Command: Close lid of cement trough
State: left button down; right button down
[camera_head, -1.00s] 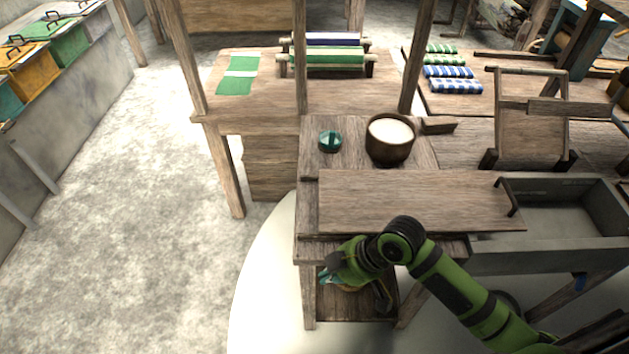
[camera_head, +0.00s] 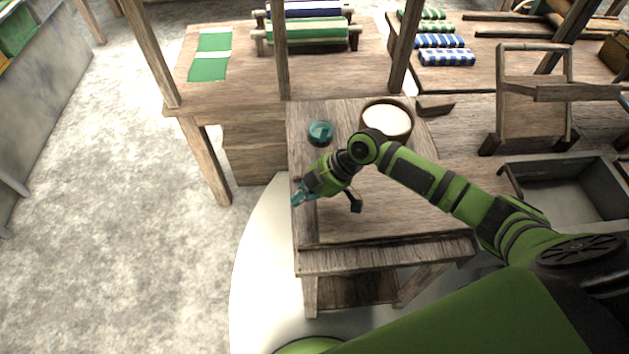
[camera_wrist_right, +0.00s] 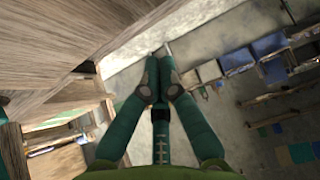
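The grey cement trough (camera_head: 567,194) is at the right in the head view, and its visible inside is open to view. My left gripper is out of view.
A wooden frame (camera_head: 530,105) stands behind the trough. Wooden posts rise behind the table. Open floor (camera_head: 110,190) lies to the left.

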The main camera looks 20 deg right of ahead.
jog(key=shift+x, duration=0.95)
jog(key=d+p, duration=0.1)
jog(key=s+d+p, duration=0.1)
jog(key=d, duration=0.1)
jog(key=shift+s+d+r, duration=0.15)
jog(key=shift+s+r, duration=0.05)
jog(key=shift+r, duration=0.05)
jog(key=shift+d+f, duration=0.1)
jog(key=shift+d, duration=0.25)
jog(key=shift+a, duration=0.1)
